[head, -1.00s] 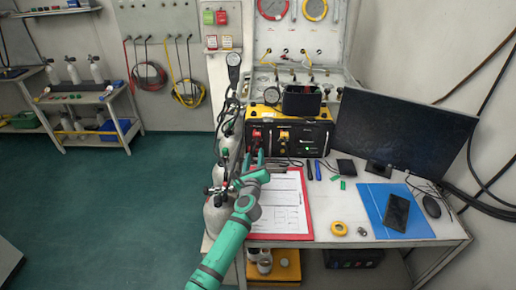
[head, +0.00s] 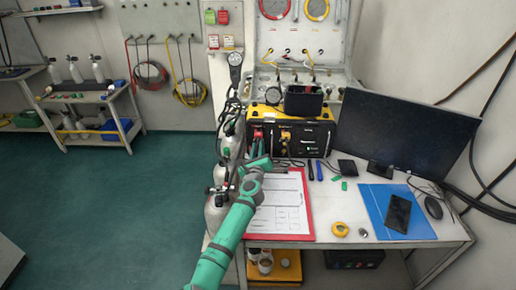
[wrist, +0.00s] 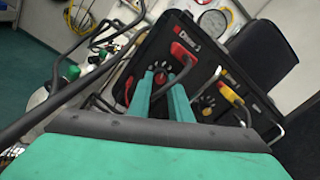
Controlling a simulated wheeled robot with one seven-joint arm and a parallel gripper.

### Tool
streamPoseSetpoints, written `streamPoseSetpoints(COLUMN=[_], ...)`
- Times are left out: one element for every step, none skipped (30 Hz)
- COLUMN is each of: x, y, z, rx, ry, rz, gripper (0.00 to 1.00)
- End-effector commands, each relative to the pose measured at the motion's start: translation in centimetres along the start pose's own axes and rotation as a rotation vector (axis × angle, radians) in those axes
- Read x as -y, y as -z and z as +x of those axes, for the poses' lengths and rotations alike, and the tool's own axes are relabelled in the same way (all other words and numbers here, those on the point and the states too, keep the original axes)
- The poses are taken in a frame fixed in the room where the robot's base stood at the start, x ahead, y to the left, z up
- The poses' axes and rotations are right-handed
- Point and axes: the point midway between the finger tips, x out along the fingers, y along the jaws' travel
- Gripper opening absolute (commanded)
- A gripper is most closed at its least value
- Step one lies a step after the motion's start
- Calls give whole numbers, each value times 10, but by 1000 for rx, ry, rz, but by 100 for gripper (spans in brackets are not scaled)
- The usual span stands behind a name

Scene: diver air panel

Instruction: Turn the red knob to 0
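The black-and-yellow air panel box (head: 311,140) stands on the bench at the back. The red knob (wrist: 160,78) is on its front face, seen in the wrist view between my two green fingertips. Its pointer setting is too small to read. A red plug with a lead (wrist: 181,53) sits just above it and partly crosses behind my right finger. My gripper (wrist: 161,84) also shows in the head view (head: 260,147), up against the box's left part. The fingers are apart, one on each side of the knob; I cannot see contact with it.
A yellow plug (wrist: 231,95) and yellow knob (wrist: 207,111) sit right of the red ones. Gas cylinders (head: 217,212) stand close to the left of my arm. A red clipboard (head: 308,208) lies below it. A monitor (head: 404,130) stands at right.

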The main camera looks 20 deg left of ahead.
Motion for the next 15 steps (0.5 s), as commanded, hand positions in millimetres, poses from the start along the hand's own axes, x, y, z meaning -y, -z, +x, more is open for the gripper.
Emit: streamPoseSetpoints(x=[0, 0, 0, 0, 0, 0, -1, -1, -1, -1, -1, -1, -1, -1, -1], y=[0, 0, 0, 0, 0, 0, 0, 0, 0, 1, 1, 1, 2, 2, 2], z=[0, 0, 0, 0, 0, 0, 0, 0, 0, 0, 0, 0, 0, 0, 0], rx=[0, 0, 0, 0, 0, 0, 0, 0, 0, 0, 0, 0, 0, 1, 2], ry=[-1, -1, -1, -1, -1, -1, -1, -1, -1, -1, -1, 0, 0, 0, 0], rz=[0, 0, 0, 0, 0, -2, -4, -7, -13, -18, -26, -37, -48, -60, -80], gripper=[1, 0, 0, 0, 0, 0, 0, 0, 0, 0, 0, 0, 0, 0, 0])
